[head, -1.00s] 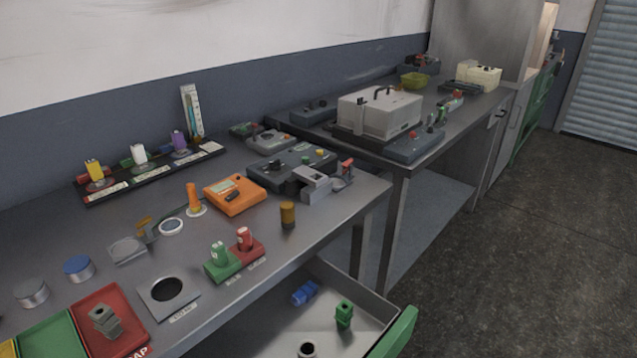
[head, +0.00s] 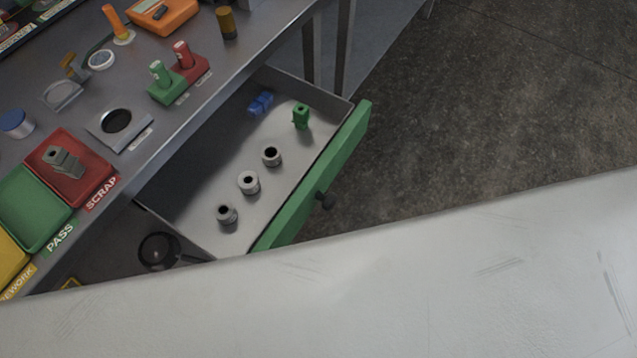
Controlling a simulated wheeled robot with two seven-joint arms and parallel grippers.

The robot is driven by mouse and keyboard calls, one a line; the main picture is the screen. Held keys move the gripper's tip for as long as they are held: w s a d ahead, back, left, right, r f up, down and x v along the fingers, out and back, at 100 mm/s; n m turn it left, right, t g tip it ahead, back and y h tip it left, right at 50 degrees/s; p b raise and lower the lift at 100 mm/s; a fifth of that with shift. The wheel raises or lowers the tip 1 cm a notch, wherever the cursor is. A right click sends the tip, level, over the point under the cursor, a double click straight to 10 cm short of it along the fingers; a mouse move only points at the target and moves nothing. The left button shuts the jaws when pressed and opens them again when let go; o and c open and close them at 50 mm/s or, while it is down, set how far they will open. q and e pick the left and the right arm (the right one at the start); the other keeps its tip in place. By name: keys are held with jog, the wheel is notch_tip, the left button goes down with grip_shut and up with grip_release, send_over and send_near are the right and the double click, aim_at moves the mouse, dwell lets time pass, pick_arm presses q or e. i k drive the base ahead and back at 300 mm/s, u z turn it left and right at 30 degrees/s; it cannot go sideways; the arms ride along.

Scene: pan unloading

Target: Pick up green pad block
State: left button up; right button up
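A small green block (head: 301,117) with a dark hole in its top stands upright in the open drawer, near the drawer's far right corner. A second green piece (head: 161,83) with a pale top sits in a green base on the tabletop, beside a similar red one (head: 184,61). I cannot tell from its look alone which is called the pad block. Neither of my grippers shows in the head view.
Red, green and yellow trays lie on the table at left. A large pale surface (head: 400,290) fills the bottom.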

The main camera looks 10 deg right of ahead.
aim_at(301, 117)
jog(key=k, duration=0.5)
jog(key=z, duration=2.6)
jog(key=k, duration=1.05)
jog(key=u, duration=1.7)
